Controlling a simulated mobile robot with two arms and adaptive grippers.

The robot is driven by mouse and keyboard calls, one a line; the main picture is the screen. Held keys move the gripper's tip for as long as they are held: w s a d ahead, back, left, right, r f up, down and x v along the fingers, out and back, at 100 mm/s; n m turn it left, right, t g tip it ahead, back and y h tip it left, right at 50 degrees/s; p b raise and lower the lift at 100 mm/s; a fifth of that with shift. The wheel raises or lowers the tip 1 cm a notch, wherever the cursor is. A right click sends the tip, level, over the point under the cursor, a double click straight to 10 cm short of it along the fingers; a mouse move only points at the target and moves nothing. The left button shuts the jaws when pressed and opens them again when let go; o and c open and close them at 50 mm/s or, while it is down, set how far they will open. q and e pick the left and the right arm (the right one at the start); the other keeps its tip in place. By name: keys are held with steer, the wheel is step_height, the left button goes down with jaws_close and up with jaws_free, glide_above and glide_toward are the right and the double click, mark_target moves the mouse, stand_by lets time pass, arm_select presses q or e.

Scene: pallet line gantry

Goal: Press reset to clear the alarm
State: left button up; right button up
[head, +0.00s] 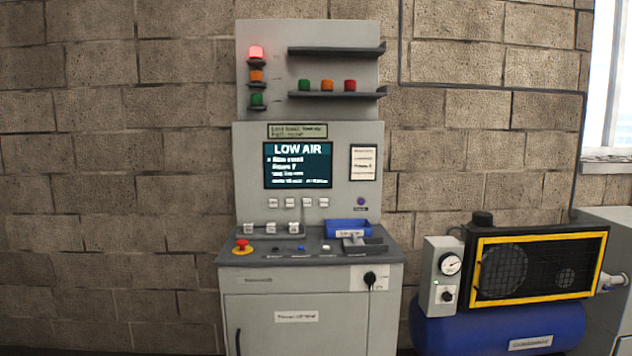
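A grey control cabinet (306,178) stands against the block wall. Its screen (298,165) reads "LOW AIR" with smaller lines below. The red stack lamp (256,53) glows at the upper left, above an orange and a green lamp. A blue button (301,248) sits on the sloped console among small dark and white buttons, and a small round blue-purple control (361,201) sits right of the screen. Their labels are too small to read, so I cannot tell which is reset. A red mushroom button (242,246) is at the console's left. Neither gripper is in view.
A black rotary switch (370,279) is on the cabinet front. A blue bin (348,227) sits on the console's right. At right stands a blue-tank compressor (500,328) with a yellow-framed guard, and a gauge box (443,277). Shelves (337,95) project above the screen.

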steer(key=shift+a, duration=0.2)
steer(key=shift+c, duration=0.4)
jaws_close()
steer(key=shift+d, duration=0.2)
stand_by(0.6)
